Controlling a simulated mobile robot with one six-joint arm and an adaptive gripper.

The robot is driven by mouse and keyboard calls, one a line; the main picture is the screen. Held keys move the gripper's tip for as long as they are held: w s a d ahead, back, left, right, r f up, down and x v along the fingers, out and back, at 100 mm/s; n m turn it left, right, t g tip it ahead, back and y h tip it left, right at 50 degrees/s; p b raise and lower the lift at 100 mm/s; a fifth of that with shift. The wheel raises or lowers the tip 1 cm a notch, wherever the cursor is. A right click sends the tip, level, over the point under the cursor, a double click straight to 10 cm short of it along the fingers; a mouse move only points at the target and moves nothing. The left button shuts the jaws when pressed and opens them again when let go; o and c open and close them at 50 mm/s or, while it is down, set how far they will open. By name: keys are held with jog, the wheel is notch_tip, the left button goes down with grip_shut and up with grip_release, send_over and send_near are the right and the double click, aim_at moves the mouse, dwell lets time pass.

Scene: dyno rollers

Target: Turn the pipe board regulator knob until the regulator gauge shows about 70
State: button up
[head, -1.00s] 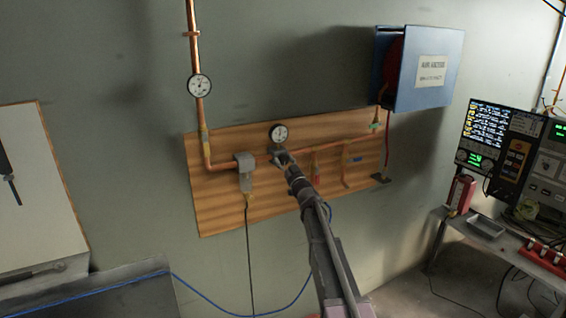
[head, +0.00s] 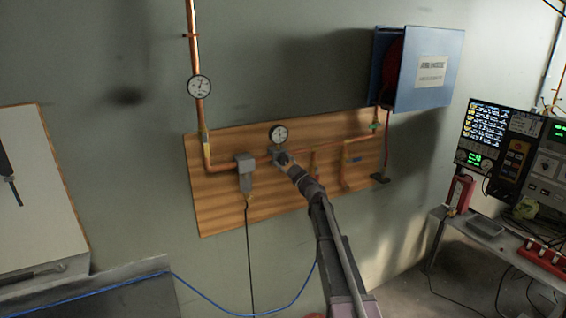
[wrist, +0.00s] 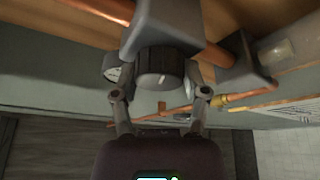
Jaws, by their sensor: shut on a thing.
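The wooden pipe board (head: 222,205) is on the wall with a copper pipe across it. The regulator gauge (head: 278,133) is a small round white dial above the regulator; its needle is too small to read. My gripper (head: 283,160) is at the regulator, just below this gauge. In the wrist view, the dark ribbed regulator knob (wrist: 163,72) sits under the grey regulator body (wrist: 170,25). My gripper (wrist: 160,98) has a finger on each side of the knob and is shut on it. The gauge (wrist: 112,70) shows partly at the left, its face mostly hidden.
A second gauge (head: 199,86) is on the vertical pipe at the upper left. A grey filter unit (head: 245,172) hangs left of the regulator. A blue hose-reel box (head: 428,70) is at the upper right. A bench with a control panel (head: 510,140) stands at the right.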

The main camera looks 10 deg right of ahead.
jog(key=o, duration=1.1)
jog(key=shift+o, duration=0.2)
jog(key=shift+s, duration=0.2)
